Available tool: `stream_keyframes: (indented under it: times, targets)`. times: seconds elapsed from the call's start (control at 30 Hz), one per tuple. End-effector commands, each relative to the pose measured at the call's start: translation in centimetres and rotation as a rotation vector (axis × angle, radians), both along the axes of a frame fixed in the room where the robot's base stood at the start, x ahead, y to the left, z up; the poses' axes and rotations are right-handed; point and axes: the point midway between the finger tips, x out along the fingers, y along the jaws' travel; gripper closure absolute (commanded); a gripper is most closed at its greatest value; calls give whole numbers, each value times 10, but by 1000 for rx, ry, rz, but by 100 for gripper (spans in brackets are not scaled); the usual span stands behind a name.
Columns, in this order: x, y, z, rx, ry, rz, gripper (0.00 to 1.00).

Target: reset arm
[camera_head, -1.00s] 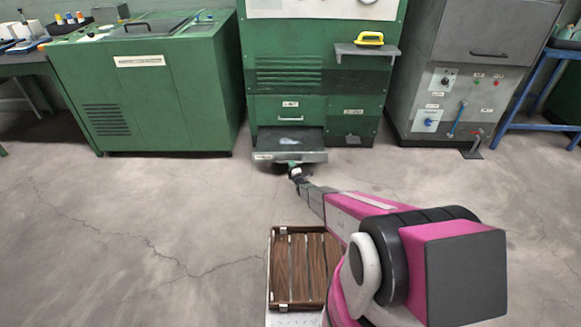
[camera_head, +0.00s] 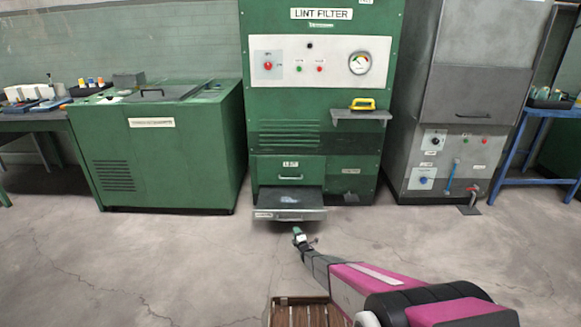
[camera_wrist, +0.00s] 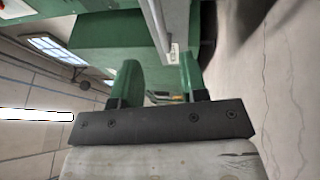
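My arm reaches forward from the lower right in the head view. My gripper (camera_head: 300,238) is low above the floor, just in front of the pulled-out lower drawer (camera_head: 290,213) of the green lint filter machine (camera_head: 286,108). In the wrist view, the two green fingers of my gripper (camera_wrist: 157,82) stand apart with a gap between them. Nothing shows held between them. A drawer edge (camera_wrist: 160,25) runs close ahead of the fingers, and I see no contact.
A wooden slatted crate (camera_head: 300,313) is at the bottom, beside my arm. A yellow-handled tool (camera_head: 363,104) lies on the machine's small shelf (camera_head: 360,116). A green cabinet (camera_head: 160,145) stands left and a grey machine (camera_head: 460,110) right. The concrete floor (camera_head: 120,260) is mostly clear.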

Motion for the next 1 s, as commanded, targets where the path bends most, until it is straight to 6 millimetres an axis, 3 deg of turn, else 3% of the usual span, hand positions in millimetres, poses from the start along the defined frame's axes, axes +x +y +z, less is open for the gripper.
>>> stream_keyframes:
  times: [0.27, 0.47, 0.57, 0.77, 1.0]
  targets:
    - [-19, -29, 75, 129, 261, -96, 60]
    - [-59, -64, 146, 315, 561, -248, 60]
    - [-90, -81, 180, 423, 714, -345, 60]
    - [-173, -109, 246, 651, 997, -569, 60]
    - [-302, -130, 323, 915, 1291, -894, 60]
